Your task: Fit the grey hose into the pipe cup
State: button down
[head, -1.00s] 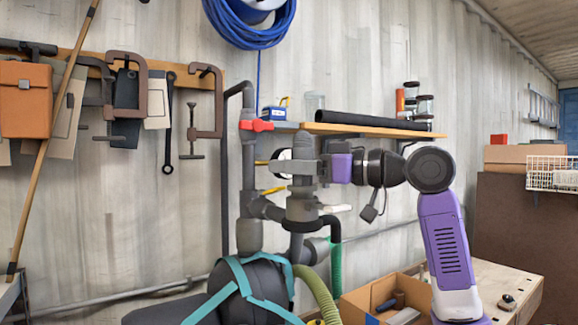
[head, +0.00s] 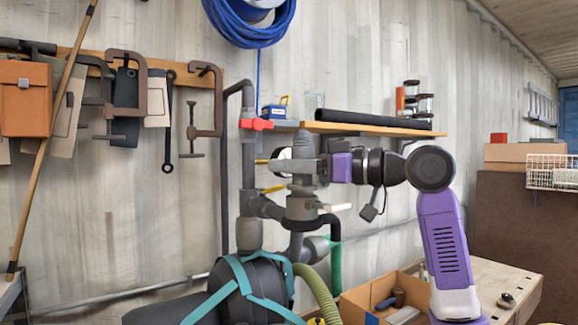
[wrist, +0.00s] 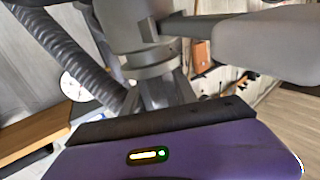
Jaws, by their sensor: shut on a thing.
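My gripper (head: 318,169) reaches in from the right, level, and is shut on a grey upright cylindrical piece (head: 303,164), which I take to be the end of the grey hose. Directly below it is a wider grey pipe fitting (head: 301,207), which looks like the pipe cup. The held piece is in line above it; I cannot tell whether it is inside or only touching the rim. In the wrist view a grey collar (wrist: 152,62) is close in front of the gripper, and a ribbed grey hose (wrist: 75,55) runs beside it at the left. The cup's mouth is hidden.
Grey pipes with a red-handled valve (head: 257,124) stand just left. A wooden shelf (head: 372,130) is behind the gripper.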

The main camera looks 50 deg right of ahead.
jog(key=shift+f+b, duration=0.35)
jog(key=shift+f, duration=0.2)
jog(key=c, duration=0.9)
grip_release()
jog(key=shift+s, duration=0.1)
jog(key=b+v, duration=0.1)
jog(key=v, duration=0.6)
jog(key=shift+s, duration=0.3)
jog(key=shift+d, duration=0.1)
